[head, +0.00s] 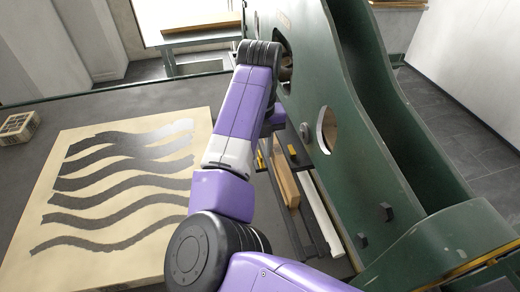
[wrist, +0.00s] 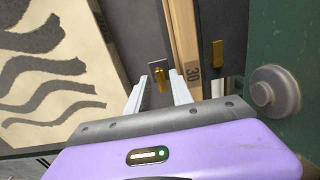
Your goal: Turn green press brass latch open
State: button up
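The green press (head: 370,150) fills the right of the head view; its side also shows in the wrist view (wrist: 290,60). In the wrist view a small brass latch (wrist: 161,77) on a dark plate lies between my gripper's fingertips (wrist: 159,82), which stand apart on either side of it. I cannot tell whether either finger touches it. A second brass latch (wrist: 217,55) sits on a dark panel to the right, beyond a wooden bar (wrist: 186,45). In the head view my arm hides the fingers; brass pieces (head: 292,151) show beside the press.
A round grey knob (wrist: 273,92) sticks out of the press close to my gripper's right. A small crate (head: 18,128) stands far left; a bright table (head: 190,38) is behind.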

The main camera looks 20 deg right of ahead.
aim_at(260, 154)
notch_tip(260, 154, up, 8)
jog(key=shift+f, duration=0.25)
dwell(0.5)
